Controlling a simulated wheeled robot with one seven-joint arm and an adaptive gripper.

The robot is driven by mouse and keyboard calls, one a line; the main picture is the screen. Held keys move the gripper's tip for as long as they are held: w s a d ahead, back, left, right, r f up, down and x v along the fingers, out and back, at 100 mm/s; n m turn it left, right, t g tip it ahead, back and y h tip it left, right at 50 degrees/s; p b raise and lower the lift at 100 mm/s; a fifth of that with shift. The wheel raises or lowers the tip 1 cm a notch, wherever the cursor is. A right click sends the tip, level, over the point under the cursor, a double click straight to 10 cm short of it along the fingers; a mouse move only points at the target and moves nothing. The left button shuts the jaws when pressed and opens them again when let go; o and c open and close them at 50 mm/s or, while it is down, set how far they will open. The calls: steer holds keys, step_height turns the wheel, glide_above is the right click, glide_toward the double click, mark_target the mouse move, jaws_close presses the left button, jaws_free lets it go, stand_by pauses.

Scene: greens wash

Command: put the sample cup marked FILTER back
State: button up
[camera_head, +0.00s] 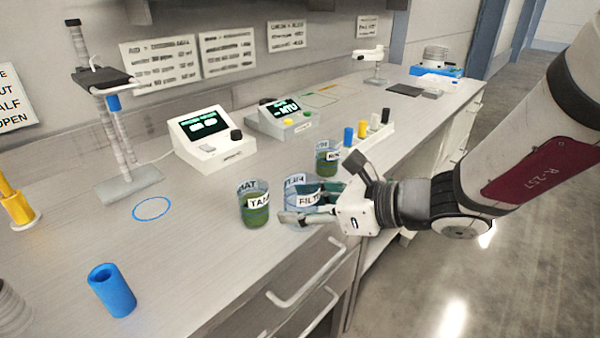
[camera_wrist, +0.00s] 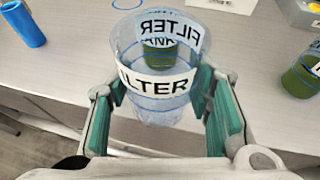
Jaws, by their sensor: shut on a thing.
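The sample cup marked FILTER (camera_head: 311,200) is clear, with a white label and blue rings, and looks empty. It also shows upright in the wrist view (camera_wrist: 155,86). My gripper (camera_head: 309,207) is shut on it, with a green pad on each side of its wall; in the wrist view my gripper (camera_wrist: 165,108) frames the label. I cannot tell whether the cup's base touches the counter. A cup labelled TANK (camera_head: 254,212), with green contents, stands just left of it. Another green-filled cup (camera_head: 327,160) stands behind it, its label partly hidden.
A blue ring (camera_head: 152,208) marks bare counter at left, near a stand (camera_head: 120,150). A blue cylinder (camera_head: 111,290) stands at front left. Two meters (camera_head: 209,138) (camera_head: 284,118) and a rack of coloured vials (camera_head: 362,132) line the back. A drawer handle (camera_head: 305,275) juts from the front.

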steer(key=shift+s+a+r+n+g, duration=0.25)
steer(key=shift+s+a+n+g, duration=0.3)
steer(key=shift+s+a, duration=0.45)
steer(key=w, duration=0.5)
steer(key=w+f, duration=0.1)
steer(key=w, duration=0.9)
steer(key=shift+w+a+f, duration=0.25)
steer(key=shift+w+f, duration=0.05)
steer(key=shift+f+b, duration=0.6)
steer(key=shift+f, duration=1.15)
steer(key=shift+f, duration=0.1)
steer(key=o, duration=1.2)
steer(key=shift+r, duration=0.2)
steer(key=p+v, duration=0.1)
steer(key=v, duration=1.1)
steer(key=shift+f, duration=0.2)
